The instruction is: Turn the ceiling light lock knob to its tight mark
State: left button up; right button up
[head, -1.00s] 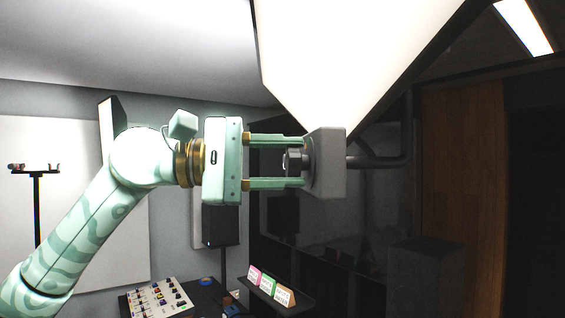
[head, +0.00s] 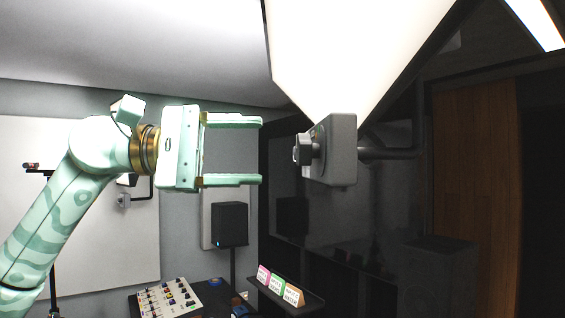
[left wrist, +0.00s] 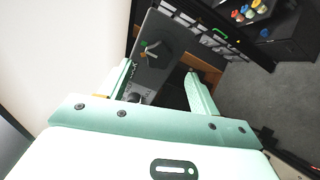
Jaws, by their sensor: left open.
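The ceiling light lock knob (head: 303,149) is a dark knob on the left face of a grey housing (head: 343,150), at the lower end of the bright light panel (head: 340,50). It also shows in the left wrist view (left wrist: 155,52), dark on a grey plate beside small green and orange marks. Which mark it points to is too small to tell. My left gripper (head: 261,151) is open and empty, left of the knob and apart from it, fingers pointing toward it. My right gripper is not in view.
A bent dark arm (head: 390,152) holds the housing from the right. Below are a control panel with several small knobs (head: 168,300) and a shelf with coloured cards (head: 290,298). A black speaker (head: 230,224) stands behind. The space between gripper and knob is clear.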

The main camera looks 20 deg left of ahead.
pick_arm(q)
jog(key=b+v, duration=0.1)
jog(key=v, duration=0.8)
